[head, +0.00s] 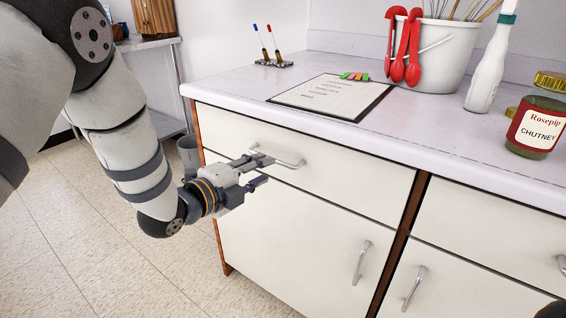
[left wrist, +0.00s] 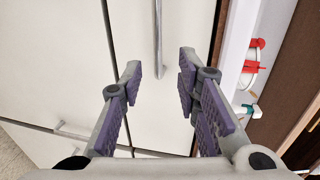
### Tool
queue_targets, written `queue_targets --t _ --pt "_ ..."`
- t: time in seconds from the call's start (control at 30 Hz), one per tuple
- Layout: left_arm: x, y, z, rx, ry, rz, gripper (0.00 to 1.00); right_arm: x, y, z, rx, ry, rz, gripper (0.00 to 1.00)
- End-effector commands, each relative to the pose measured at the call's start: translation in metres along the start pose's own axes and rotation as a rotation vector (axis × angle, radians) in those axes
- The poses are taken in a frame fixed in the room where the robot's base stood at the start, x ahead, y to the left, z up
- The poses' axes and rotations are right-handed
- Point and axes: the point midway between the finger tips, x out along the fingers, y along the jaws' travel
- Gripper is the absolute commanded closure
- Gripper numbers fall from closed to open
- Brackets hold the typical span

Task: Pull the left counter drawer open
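The left counter drawer (head: 350,174) is a cream front under the countertop, flush with the cabinet and closed. Its silver bar handle (head: 292,163) runs across the front. In the left wrist view my left gripper (left wrist: 160,66) is open, with purple pads wide apart. The handle (left wrist: 158,38) lies ahead, lined up between the two fingertips, and no finger is seen pressing on it. My right gripper is out of view.
The countertop (head: 240,84) holds a clipboard (head: 330,97), a white bucket with red spoons (head: 437,60), a white bottle (head: 488,72) and a chutney jar (head: 537,125). Cabinet doors with handles (head: 362,262) are below. A grey bin (head: 188,152) stands left of the cabinet. The tiled floor (head: 90,240) in front is clear.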

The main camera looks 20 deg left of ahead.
Motion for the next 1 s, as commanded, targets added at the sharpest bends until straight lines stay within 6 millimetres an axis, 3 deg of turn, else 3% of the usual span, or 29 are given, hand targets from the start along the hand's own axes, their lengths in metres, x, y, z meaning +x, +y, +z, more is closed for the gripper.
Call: queue_targets --t 0.2,0.33,0.67,0.8,1.0 --pt "0.054 0.004 0.000 -0.004 0.000 0.003 0.70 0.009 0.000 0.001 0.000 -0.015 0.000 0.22" --pt "0.072 0.004 0.000 -0.004 -0.001 0.004 0.70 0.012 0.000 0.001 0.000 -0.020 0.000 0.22" --pt "0.079 0.002 0.000 -0.005 -0.002 0.004 0.70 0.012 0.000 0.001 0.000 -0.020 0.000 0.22" --pt "0.079 0.002 0.000 -0.005 -0.002 0.004 1.00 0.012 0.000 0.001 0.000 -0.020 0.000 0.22" --pt "0.079 0.002 0.000 -0.005 -0.001 0.004 1.00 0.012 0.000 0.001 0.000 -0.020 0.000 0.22"
